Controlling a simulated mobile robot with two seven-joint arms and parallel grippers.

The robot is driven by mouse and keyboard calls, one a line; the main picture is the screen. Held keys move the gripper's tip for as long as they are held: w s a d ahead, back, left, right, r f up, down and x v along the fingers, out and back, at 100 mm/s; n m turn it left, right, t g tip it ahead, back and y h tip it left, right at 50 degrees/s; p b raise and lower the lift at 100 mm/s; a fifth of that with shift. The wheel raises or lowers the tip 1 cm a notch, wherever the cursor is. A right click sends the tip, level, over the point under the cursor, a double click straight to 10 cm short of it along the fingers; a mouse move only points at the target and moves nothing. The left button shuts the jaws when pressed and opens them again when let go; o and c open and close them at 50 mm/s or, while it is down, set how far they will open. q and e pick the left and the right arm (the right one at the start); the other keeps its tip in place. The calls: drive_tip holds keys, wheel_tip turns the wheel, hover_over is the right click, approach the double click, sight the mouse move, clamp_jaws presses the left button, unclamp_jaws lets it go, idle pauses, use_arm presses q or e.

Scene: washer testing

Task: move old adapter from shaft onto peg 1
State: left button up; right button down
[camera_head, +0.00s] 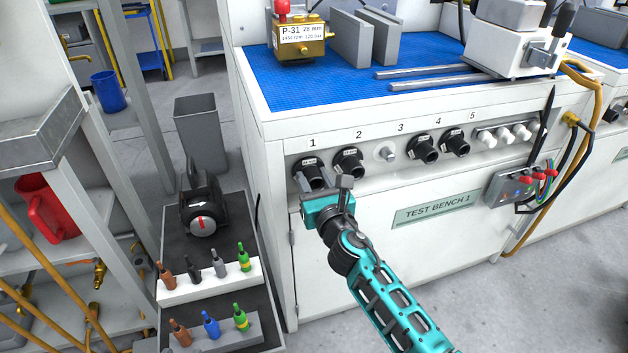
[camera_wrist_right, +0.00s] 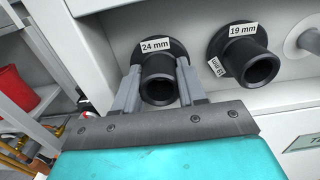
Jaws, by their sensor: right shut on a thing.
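A black flanged adapter (camera_head: 309,172) sits at the place marked 1 on the front panel of the test bench. In the right wrist view this adapter (camera_wrist_right: 160,76) carries a "24 mm" label, and its open end faces me. My right gripper (camera_head: 323,184) is shut on it, with one grey finger on each side of its sleeve. The wrist view shows both fingers (camera_wrist_right: 157,85) along the sleeve. The flange lies at the panel; the peg itself is hidden behind or inside the adapter. My left gripper is not in view.
More black adapters sit at places 2 (camera_head: 349,162), 4 (camera_head: 424,149) and 5 (camera_head: 456,142). Place 3 shows a bare metal peg (camera_head: 388,154). A dark motor-like unit (camera_head: 201,210) and several coloured small tools stand on a cart at left. A brass pump (camera_head: 299,40) stands on the blue bench mat.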

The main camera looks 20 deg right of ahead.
drive_tip(key=shift+w+r, duration=0.1)
drive_tip(key=shift+w, duration=0.25)
drive_tip(key=c, duration=0.6)
unclamp_jaws()
drive_tip(key=shift+o, duration=0.2)
drive_tip(key=shift+f, duration=0.2)
drive_tip(key=shift+s+r, duration=0.1)
drive_tip(key=shift+s, duration=1.45)
drive_tip(key=s, duration=0.5)
drive_tip(key=shift+d+p, duration=0.1)
drive_tip(key=shift+p, duration=0.3)
